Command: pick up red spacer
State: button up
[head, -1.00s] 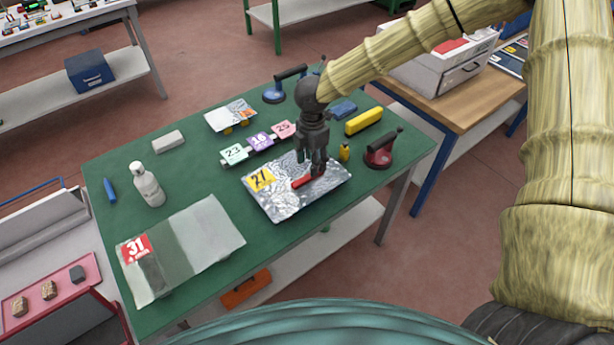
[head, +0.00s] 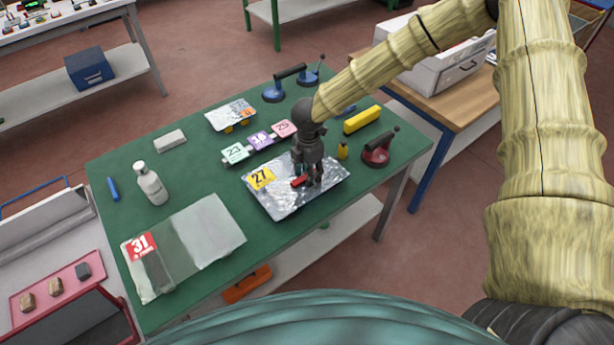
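The red spacer (head: 298,182) lies on the silvery sheet labelled 27 (head: 283,204), on the green-topped table. Only a short red piece of it shows; the rest is hidden by my gripper. My dark gripper (head: 313,184) points down over the sheet with its fingers low, at the spacer's right part. The fingers are small and dark in the head view, and I cannot tell whether they are closed on the spacer or only beside it.
A yellow block (head: 362,119) lies behind. Numbered tags (head: 260,140) are at the left back. The green tabletop (head: 200,180) is free left of the sheet.

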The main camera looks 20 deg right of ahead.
jog(key=c, duration=0.7)
jog(key=shift+r, duration=0.1)
jog(key=shift+c, duration=0.2)
